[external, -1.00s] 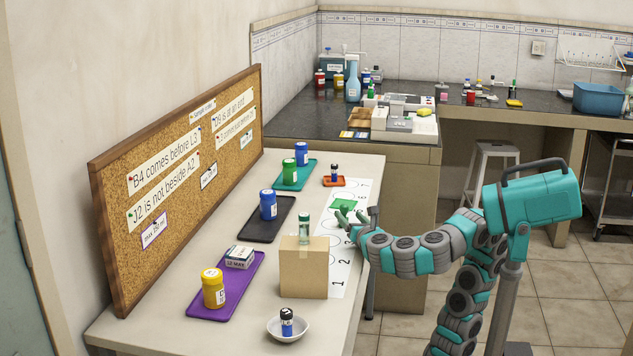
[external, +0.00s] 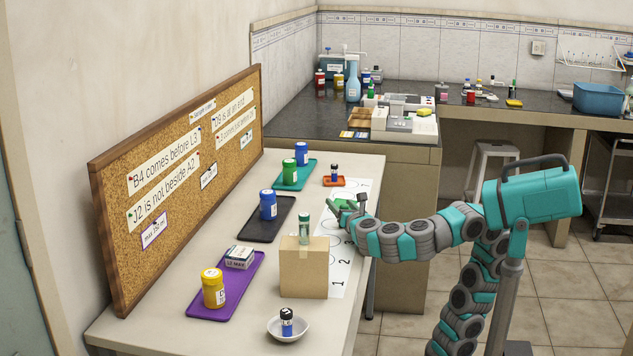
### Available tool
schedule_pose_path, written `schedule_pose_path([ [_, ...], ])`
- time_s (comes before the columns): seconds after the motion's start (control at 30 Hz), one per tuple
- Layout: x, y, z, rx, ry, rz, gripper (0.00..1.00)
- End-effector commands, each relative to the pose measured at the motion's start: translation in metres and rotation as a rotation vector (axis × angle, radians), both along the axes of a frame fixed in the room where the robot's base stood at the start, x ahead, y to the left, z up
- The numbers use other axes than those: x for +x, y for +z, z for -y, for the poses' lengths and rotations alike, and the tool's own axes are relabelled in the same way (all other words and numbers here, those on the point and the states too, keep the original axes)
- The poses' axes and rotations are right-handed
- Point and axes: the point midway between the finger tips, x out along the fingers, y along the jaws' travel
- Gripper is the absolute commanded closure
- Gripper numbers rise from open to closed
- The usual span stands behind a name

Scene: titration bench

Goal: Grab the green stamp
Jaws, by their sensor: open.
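A small green piece (external: 341,203), possibly the green stamp, lies on the white numbered strip (external: 337,281) near its far part. It is partly hidden by my gripper. My gripper (external: 351,209) is open, with its fingers at the green piece; I cannot tell whether they touch it.
A purple tray (external: 243,289), a black tray (external: 252,229) and a teal tray (external: 284,184) hold bottles along the corkboard (external: 190,170). An orange tray (external: 345,183) holds a small bottle behind my gripper. A white bowl (external: 275,331) with a bottle stands in front.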

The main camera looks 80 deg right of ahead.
Motion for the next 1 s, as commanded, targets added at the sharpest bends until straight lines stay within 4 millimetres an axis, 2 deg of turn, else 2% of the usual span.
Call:
schedule_pose_path([
  [0.3, 0.0016, -0.0003, 0.0021, 0.001, 0.002, 0.000, 0.30],
  [0.33, 0.0016, -0.0003, 0.0021, 0.001, 0.002, 0.000, 0.32],
  [0.9, 0.0016, -0.0004, 0.0020, 0.000, 0.002, -0.001, 0.97],
  [0.93, 0.0016, -0.0005, 0.0020, 0.000, 0.002, -0.001, 1.00],
  [1.0, 0.0016, -0.0006, 0.0020, 0.000, 0.002, -0.001, 1.00],
])
